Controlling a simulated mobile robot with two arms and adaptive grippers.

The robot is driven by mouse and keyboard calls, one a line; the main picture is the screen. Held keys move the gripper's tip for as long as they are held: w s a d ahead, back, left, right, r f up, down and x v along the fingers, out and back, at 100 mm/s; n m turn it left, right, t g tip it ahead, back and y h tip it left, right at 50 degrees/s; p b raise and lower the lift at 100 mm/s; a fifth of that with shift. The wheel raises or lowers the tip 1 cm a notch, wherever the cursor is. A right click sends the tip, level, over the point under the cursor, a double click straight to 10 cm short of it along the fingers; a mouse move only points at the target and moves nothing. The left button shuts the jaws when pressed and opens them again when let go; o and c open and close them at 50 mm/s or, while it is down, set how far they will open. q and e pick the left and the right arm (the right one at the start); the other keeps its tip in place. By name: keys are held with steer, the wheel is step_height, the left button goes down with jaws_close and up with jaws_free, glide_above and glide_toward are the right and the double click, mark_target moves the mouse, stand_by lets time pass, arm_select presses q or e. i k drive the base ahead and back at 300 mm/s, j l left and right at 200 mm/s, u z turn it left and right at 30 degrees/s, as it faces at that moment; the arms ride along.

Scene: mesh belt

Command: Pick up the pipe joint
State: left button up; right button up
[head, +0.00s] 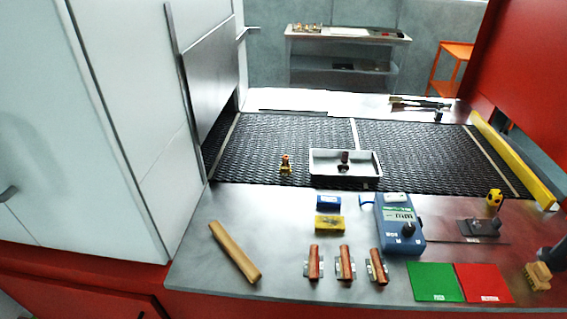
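I cannot tell for sure which thing is the pipe joint. A small dark brown piece (344,157) sits in a grey tray (372,170) on the black mesh belt, with another dark shape beside it. A small orange-brown and yellow piece (285,165) stands upright on the belt, left of the tray and apart from it. Three copper-coloured tube pieces, left (314,262), middle (346,262) and right (377,266), lie in a row on small metal plates on the steel table. Neither of my grippers can be made out.
On the steel table (200,275) are a wooden rod (235,252), a blue meter (399,225), blue (328,202) and yellow (329,223) blocks, and green (434,281) and red (484,282) pads. A yellow bar (513,160) edges the belt. The belt's left part is clear.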

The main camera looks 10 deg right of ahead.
mark_target(285, 169)
steer(key=j, duration=0.8)
steer(key=k+j, duration=0.15)
steer(key=j, duration=0.7)
